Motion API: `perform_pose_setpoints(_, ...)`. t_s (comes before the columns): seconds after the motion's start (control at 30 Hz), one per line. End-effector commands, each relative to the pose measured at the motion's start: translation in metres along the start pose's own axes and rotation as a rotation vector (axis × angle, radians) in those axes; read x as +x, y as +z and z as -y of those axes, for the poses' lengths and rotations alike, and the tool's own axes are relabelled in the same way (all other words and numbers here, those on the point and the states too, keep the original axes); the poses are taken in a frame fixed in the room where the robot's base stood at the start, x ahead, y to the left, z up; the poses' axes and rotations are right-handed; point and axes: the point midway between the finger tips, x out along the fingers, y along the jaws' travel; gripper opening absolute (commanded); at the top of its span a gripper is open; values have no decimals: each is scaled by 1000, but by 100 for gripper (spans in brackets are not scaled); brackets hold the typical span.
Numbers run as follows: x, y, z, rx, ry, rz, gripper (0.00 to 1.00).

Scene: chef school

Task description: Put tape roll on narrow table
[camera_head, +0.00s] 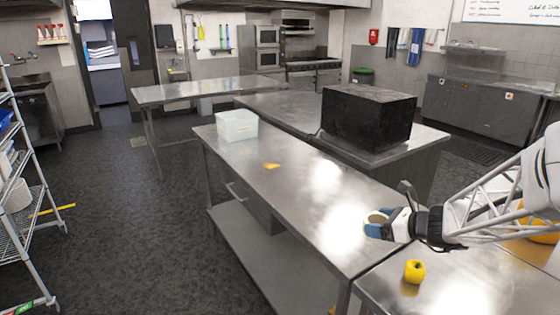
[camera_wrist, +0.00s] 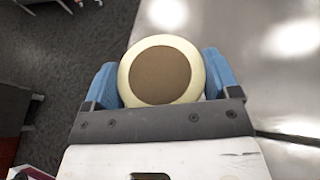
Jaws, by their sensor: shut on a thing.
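My gripper (camera_head: 378,227) has blue fingers and is shut on the tape roll (camera_head: 375,217), over the near right end of a long steel table (camera_head: 235,158). In the wrist view the tape roll (camera_wrist: 124,84) is a cream ring with a brown middle, between the two blue fingers of my gripper (camera_wrist: 161,76). I cannot tell how high it is above the steel. Another long, slim steel table (camera_head: 190,92) stands farther back. I cannot tell which table the task calls narrow.
A clear plastic bin (camera_head: 237,125) and a small orange piece (camera_head: 271,166) are on the long table. A yellow apple-like fruit (camera_head: 414,271) sits on the adjoining near counter. A large black box (camera_head: 368,117) stands behind. Bare steel lies between the orange piece and my gripper.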

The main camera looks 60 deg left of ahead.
Motion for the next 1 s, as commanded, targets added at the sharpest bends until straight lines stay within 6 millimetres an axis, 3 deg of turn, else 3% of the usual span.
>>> perform_pose_setpoints(0.13, 8, -24, 0, 5, 0, -1, 57)
perform_pose_setpoints(0.3, 13, -37, 0, 3, 0, -1, 57)
perform_pose_setpoints(1.0, 18, -37, 6, 3, 0, -1, 57)
